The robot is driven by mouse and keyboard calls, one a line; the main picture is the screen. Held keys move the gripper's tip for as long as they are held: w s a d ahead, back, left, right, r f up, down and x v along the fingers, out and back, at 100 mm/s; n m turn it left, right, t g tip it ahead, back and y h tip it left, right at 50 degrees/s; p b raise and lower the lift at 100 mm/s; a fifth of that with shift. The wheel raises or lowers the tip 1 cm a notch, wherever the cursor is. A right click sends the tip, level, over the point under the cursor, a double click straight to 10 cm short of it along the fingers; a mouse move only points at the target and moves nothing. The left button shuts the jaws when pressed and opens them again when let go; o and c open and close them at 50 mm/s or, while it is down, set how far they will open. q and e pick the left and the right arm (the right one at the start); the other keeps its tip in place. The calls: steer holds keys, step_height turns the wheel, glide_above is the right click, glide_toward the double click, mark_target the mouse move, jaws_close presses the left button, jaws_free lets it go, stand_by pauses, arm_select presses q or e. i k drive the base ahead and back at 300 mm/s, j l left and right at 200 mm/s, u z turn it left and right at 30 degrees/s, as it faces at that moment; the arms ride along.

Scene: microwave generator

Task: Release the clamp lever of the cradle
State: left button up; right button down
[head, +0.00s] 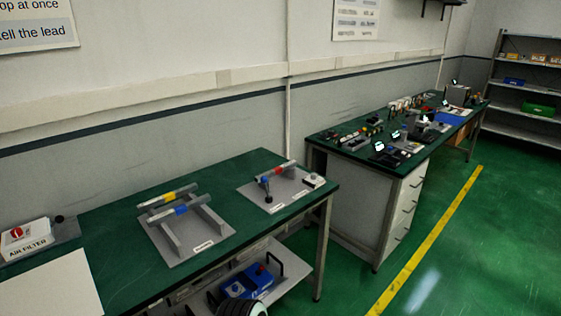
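A grey fixture plate (168,250) lies on the green bench and carries upright supports. Two bars, one with a yellow band (172,195) and one with a blue band (181,210), rest across it. To its right is a smaller grey plate (290,199) with a blue-knobbed upright lever (265,182), a red-marked bar (281,169) and a small white box (314,181). The labels are too small to read, so I cannot tell which plate is the cradle or whether the lever is clamped. Neither gripper shows.
The green bench (108,237) has clear room around the plates. An air filter box (25,241) with a red knob stands at the left. A blue device (246,282) sits on the lower shelf. A second, cluttered bench (345,151) stands beyond. Open green floor lies right.

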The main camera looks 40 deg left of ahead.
mark_target(264, 179)
steer(key=i, duration=2.9)
steer(key=u, duration=3.7)
